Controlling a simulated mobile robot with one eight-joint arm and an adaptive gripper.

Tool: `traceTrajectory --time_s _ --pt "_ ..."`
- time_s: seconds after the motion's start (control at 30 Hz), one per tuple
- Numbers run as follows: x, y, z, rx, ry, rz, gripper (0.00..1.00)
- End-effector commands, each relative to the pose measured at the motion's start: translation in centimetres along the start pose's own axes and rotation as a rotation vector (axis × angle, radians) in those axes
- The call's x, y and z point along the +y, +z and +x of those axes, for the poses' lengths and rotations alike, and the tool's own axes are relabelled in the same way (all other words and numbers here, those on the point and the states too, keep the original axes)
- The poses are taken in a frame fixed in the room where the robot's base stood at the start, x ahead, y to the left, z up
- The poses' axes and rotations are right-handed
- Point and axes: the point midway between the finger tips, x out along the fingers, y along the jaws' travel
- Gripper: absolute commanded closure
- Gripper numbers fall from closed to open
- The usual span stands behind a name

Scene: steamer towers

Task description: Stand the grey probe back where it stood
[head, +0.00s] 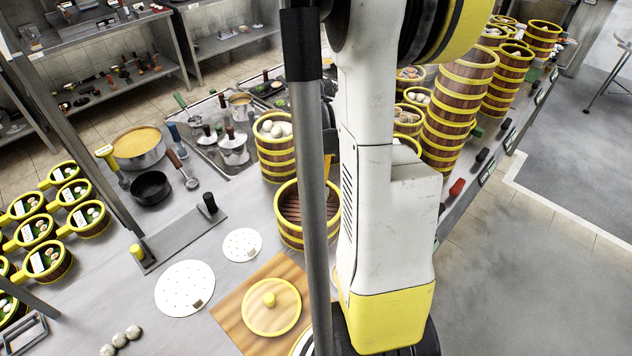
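I cannot make out a grey probe for certain in the head view. Several slim handled tools stand or lie around the pots at the back of the counter, including a blue-handled one (174,137) and a yellow-topped one (110,163); none is clearly the probe. My gripper is not clearly visible. My white and yellow arm and a dark grey pole cover the middle of the view and hide part of the counter behind them.
An open steamer basket (289,241) stands beside the pole, with a basket of buns (274,163) behind it. Tall steamer stacks (437,146) rise at right. A wooden board (231,300) bears a yellow-rimmed lid (270,325). Yellow-handled baskets (47,276) crowd the left.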

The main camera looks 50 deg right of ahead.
Motion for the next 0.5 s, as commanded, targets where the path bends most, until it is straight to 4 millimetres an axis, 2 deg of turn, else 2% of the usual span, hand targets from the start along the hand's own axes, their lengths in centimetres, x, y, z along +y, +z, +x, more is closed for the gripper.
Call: traceTrajectory --time_s 0.5 --pt "0.0 0.0 0.33 0.0 0.0 0.0 1.0"
